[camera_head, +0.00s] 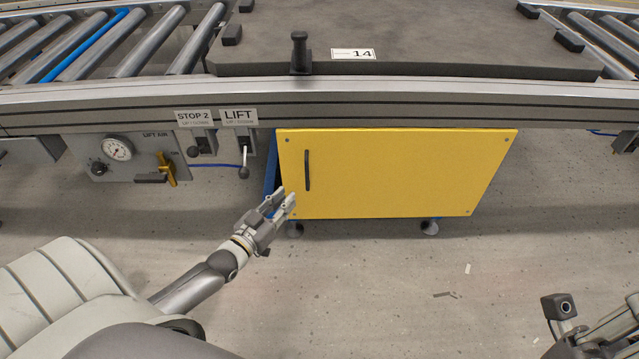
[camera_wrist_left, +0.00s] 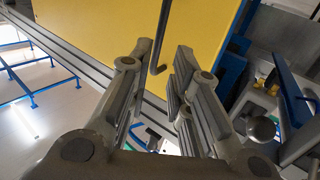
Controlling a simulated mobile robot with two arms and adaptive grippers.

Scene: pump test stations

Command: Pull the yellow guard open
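The yellow guard (camera_head: 410,175) is a flat panel under the conveyor in the head view. It also fills the top of the left wrist view (camera_wrist_left: 95,35). Its black vertical bar handle (camera_head: 307,170) is near its left edge. My left gripper (camera_head: 285,198) is at the guard's lower left corner, below and left of the handle in the picture. In the left wrist view its fingers are apart, with the handle (camera_wrist_left: 161,40) showing between and beyond the tips; I cannot tell if they touch. Part of my right arm shows at the lower right; its fingers cannot be made out.
A blue frame (camera_head: 270,176) shows beside the guard's left edge, with a dark gap. Left of it are a lever (camera_head: 244,160) under the LIFT label and a gauge panel (camera_head: 132,158). The conveyor rail (camera_head: 400,104) runs above.

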